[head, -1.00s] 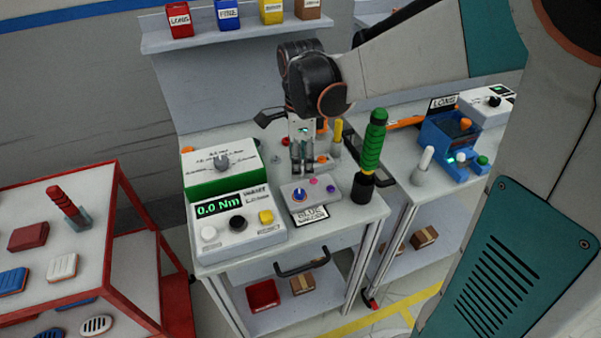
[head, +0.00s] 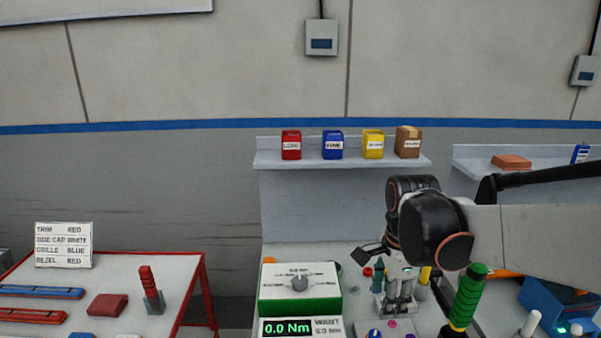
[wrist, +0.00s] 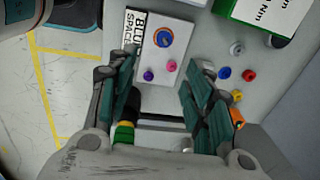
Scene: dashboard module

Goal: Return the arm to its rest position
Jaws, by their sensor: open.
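My gripper (head: 398,308) is open and empty, pointing down above the workbench. In the wrist view its two fingers (wrist: 165,80) are spread, with nothing held between them. Beyond the fingertips lies a pale module plate (wrist: 165,62) with a blue-and-orange knob, a purple button and a pink button. In the head view only the top of this plate (head: 372,328) shows at the bottom edge. My arm is stretched out over the bench from the right. I cannot tell the exact gap from fingertips to bench.
A green-handled tool (head: 467,295) stands close right of my gripper. A green-and-white dial box (head: 300,303) and a torque display (head: 288,328) are to the left. A shelf (head: 345,165) with small boxes is behind. A red-framed table (head: 190,262) is at the left.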

